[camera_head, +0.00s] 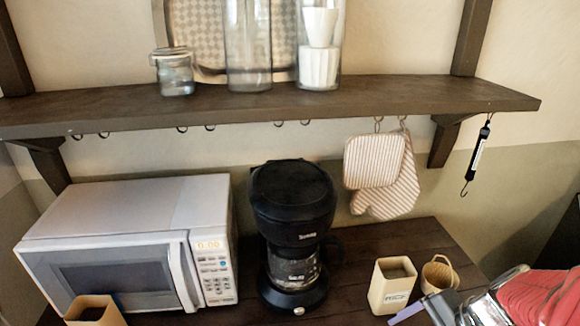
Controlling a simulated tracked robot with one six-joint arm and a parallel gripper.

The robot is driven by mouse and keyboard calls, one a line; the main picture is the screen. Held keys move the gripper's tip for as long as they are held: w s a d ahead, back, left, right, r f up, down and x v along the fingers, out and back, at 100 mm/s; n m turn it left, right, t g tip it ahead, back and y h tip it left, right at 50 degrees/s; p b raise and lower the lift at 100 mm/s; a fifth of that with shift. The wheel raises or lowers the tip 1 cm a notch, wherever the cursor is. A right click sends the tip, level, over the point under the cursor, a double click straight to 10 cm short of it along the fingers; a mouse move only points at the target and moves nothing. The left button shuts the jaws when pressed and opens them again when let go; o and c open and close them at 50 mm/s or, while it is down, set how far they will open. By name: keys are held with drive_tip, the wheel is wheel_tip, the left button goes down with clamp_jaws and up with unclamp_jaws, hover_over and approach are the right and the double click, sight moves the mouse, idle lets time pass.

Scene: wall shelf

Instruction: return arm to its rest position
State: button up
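My gripper (428,309) shows at the bottom right edge, partly cut off by the frame. It is silver-grey, with a red part of my arm behind it. A flat grey finger points left, just below a cream square container (392,287) in the picture. I cannot tell whether they touch. Nothing is clearly seen in the gripper, and its opening is not clear.
A wooden wall shelf (270,108) carries glass jars. Below, the dark counter (355,265) holds a white microwave (120,255), a black coffee maker (293,205) and a small basket (438,273). Striped oven mitts (380,170) and a hook scale (478,150) hang from the shelf.

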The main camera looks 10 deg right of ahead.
drive_tip(key=w+a+r+n+t+h, duration=0.1)
drive_tip(key=a+r+n+t+h, duration=0.1)
drive_tip(key=a+r+n, duration=1.1)
drive_tip(key=shift+w+a+r+n+h, duration=0.25)
drive_tip(key=shift+a+r+n+h, duration=0.15)
drive_tip(key=shift+n+h, duration=0.3)
